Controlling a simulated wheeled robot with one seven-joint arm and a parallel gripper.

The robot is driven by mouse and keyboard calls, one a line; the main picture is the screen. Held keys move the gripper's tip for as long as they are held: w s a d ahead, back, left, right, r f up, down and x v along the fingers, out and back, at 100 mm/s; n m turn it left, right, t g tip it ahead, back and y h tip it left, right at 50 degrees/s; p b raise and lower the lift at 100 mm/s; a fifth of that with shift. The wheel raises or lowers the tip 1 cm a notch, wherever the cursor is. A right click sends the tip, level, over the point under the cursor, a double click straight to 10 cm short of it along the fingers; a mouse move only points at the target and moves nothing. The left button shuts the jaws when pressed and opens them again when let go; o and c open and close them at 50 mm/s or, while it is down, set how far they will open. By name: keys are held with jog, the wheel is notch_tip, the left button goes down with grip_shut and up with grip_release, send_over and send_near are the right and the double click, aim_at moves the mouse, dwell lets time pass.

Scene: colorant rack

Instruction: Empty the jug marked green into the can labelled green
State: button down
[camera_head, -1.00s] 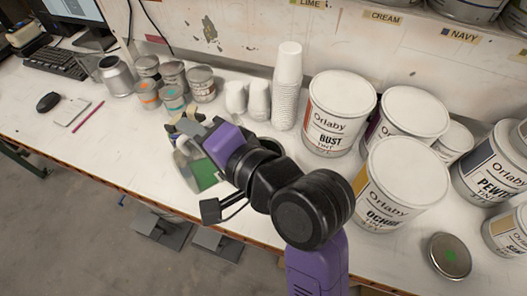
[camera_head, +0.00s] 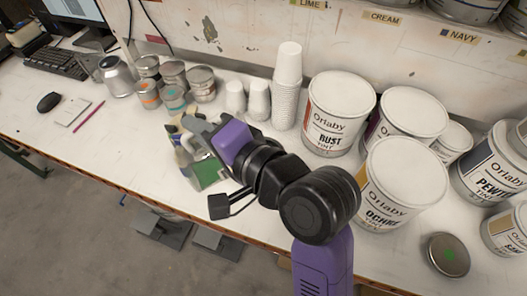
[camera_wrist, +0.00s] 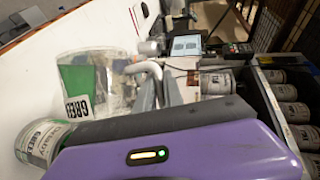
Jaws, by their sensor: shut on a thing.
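The clear jug (camera_wrist: 115,85) with a green patch and a "GREEN" label is in the wrist view. Its handle (camera_wrist: 148,68) lies between the fingers of my gripper (camera_wrist: 160,88), which is shut on it. The jug's lettering runs at a different angle from the can's, so the jug looks tilted. The can labelled green (camera_wrist: 40,142) is at the lower left, partly hidden by my gripper's body. In the head view the jug (camera_head: 209,173) is below my gripper (camera_head: 192,140), over the bench front. I cannot tell how much liquid is inside.
Large tint tubs (camera_head: 338,112) stand to the right, with a stack of white cups (camera_head: 287,85) behind. Small cans (camera_head: 172,75) stand behind left.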

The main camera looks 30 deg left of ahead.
aim_at(179, 159)
jog(key=shift+w+d+r+m+p, duration=0.35)
jog(key=shift+w+r, duration=0.15)
jog(key=shift+w, duration=0.1)
dwell(1.3)
jog(key=s+a+f, duration=0.1)
jog(key=s+f+n+b, duration=0.1)
jog(key=s, duration=0.1)
jog(key=s+a+f+n+t+b, duration=0.1)
jog(key=s, duration=0.1)
jog(key=shift+a+f+h, duration=0.3)
jog(key=shift+a+h, duration=0.05)
jog(key=shift+h, duration=0.05)
jog(key=shift+w+n, duration=0.1)
jog(key=shift+n, duration=0.15)
jog(key=shift+s+a+f+n, duration=0.15)
jog(key=shift+s+f+n, duration=0.15)
jog(key=shift+s+f, duration=0.2)
jog(key=s+a+f+n+t+h+b, duration=0.2)
jog(key=s+f+n+t+b, duration=0.1)
jog(key=f, duration=0.6)
jog(key=s+a+f+n+t+h+b, duration=0.1)
jog(key=s+a+f+n+t+b, duration=0.1)
jog(key=f, duration=0.6)
jog(key=shift+s+f+n+t+h+b, duration=0.45)
jog(key=shift+s+n, duration=0.55)
jog(key=shift+n, duration=0.6)
